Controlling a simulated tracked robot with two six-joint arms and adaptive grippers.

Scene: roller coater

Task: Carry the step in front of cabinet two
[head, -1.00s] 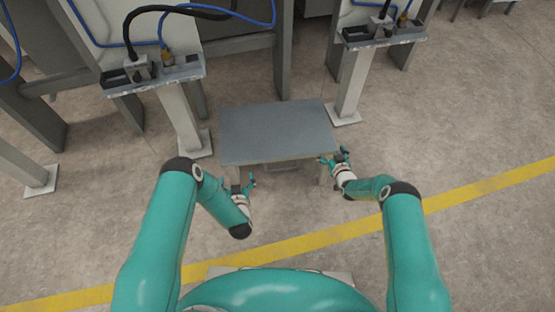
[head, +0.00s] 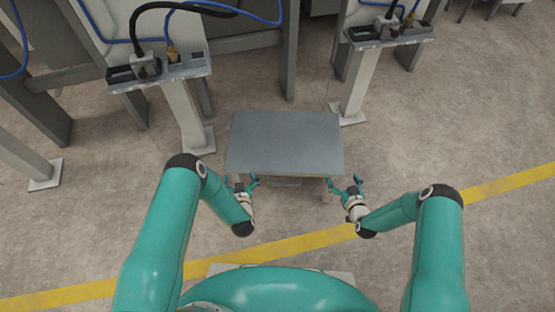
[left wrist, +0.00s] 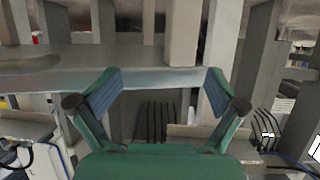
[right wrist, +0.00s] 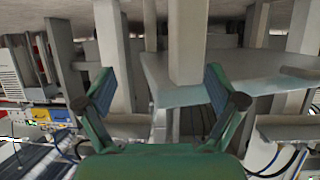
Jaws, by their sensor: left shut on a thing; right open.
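The step (head: 285,140) is a low grey platform with a flat rectangular top and pale legs, upright on the floor ahead of me. My left gripper (head: 241,182) is shut on the step at its near left side; its fingers (left wrist: 162,92) frame the step's edge (left wrist: 160,77) in the left wrist view. My right gripper (head: 345,184) is open at the near right corner. In the right wrist view, a step leg (right wrist: 187,40) stands ahead between the open fingers (right wrist: 160,90). Which machine is cabinet two cannot be told.
Grey pedestals with control boxes stand behind the step, one at left (head: 180,115) and one at right (head: 355,85). Cables hang above them. A yellow floor line (head: 310,241) crosses in front of me. The floor to the right is clear.

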